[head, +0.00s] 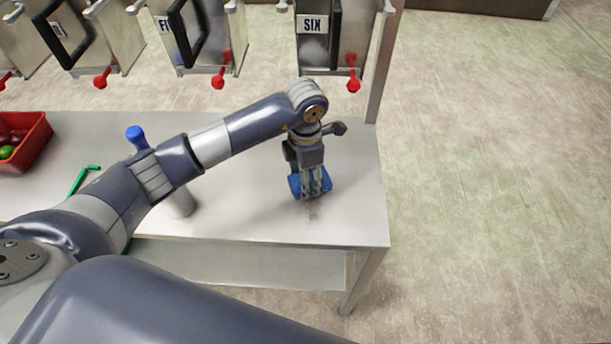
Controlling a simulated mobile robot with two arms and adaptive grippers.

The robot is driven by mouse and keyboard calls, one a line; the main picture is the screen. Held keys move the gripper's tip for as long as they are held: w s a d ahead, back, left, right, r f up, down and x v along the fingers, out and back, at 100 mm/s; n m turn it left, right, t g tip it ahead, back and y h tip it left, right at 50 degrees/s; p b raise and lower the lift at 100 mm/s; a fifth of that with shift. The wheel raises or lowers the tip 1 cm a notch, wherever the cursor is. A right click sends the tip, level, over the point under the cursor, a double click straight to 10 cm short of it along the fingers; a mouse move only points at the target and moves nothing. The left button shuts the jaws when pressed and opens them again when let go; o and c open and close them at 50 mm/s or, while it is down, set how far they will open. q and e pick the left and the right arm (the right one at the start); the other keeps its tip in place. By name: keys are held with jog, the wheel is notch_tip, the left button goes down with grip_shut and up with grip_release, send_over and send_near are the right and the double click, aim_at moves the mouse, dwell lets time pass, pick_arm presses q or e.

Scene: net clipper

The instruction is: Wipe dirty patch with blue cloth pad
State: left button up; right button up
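The blue cloth pad (298,188) is near the right end of the metal table. One gripper (312,186), on the arm that comes in from the left, so my left one, is over the pad with its fingers pointing down and closed in on it. I cannot tell whether the pad touches the tabletop. A faint dark dirty patch (314,211) shows on the table just in front of the pad; part of it may be hidden under the pad and gripper. My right gripper is not in view.
The metal table (354,222) ends at the right, with open floor beyond. A blue-topped bottle (136,136) stands partly hidden behind my arm. A green bent item (82,180) and a red crate (38,142) with fruit are at left. Metal dispensers with red taps (219,80) hang behind.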

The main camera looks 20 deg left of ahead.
pick_arm(q)
jog(key=shift+f+b, duration=0.5)
jog(key=shift+f, duration=0.15)
